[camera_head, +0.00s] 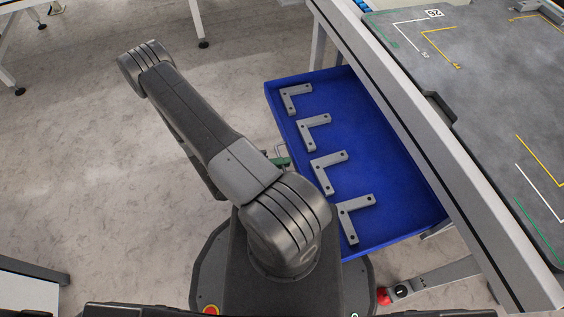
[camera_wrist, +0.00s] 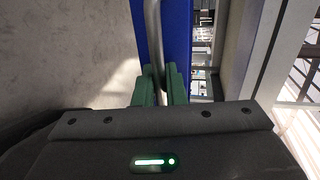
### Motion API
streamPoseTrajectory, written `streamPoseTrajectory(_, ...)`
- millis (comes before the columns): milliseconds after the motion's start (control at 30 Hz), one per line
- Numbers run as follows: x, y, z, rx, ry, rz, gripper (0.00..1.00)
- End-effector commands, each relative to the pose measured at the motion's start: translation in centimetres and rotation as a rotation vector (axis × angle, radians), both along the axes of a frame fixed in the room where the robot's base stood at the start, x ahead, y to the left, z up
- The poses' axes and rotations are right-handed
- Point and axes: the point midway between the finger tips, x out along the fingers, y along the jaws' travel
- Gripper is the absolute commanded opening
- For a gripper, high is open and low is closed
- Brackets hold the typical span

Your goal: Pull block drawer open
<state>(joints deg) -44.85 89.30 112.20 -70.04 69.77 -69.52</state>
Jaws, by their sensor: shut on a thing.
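The blue drawer (camera_head: 392,165) stands pulled out from under the grey-topped table, with its inside open to view. Several grey L-shaped blocks (camera_head: 329,163) lie in a row along its left side. My gripper (camera_head: 280,162) is at the drawer's outer left face, mostly hidden behind my arm in the head view. In the wrist view, the green fingers of my gripper (camera_wrist: 160,86) are shut on the metal drawer handle (camera_wrist: 154,28), which runs between them. The blue drawer front (camera_wrist: 177,35) is right behind the handle.
The grey-topped table (camera_head: 470,80) fills the right side, its pale edge above the drawer. A white table (camera_head: 30,290) stands at the lower left, and table legs (camera_head: 201,30) show at the back. The floor (camera_head: 80,150) left of my arm is clear.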

Motion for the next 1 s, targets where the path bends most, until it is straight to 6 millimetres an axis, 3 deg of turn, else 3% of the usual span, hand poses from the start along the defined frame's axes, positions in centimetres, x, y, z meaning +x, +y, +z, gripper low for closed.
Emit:
streamPoseTrajectory(33, 0.1, 0.1, 0.0, 0.003, -0.002, 0.003, 0.0)
streamPoseTrajectory(67, 0.1, 0.1, 0.0, 0.003, -0.002, 0.003, 0.17)
streamPoseTrajectory(133, 0.1, 0.1, 0.0, 0.002, -0.002, 0.003, 0.26)
streamPoseTrajectory(567, -0.1, 0.8, 0.2, 0.001, -0.002, 0.005, 0.26)
streamPoseTrajectory(1000, -2.1, 6.7, 1.6, 0.002, -0.004, 0.007, 0.26)
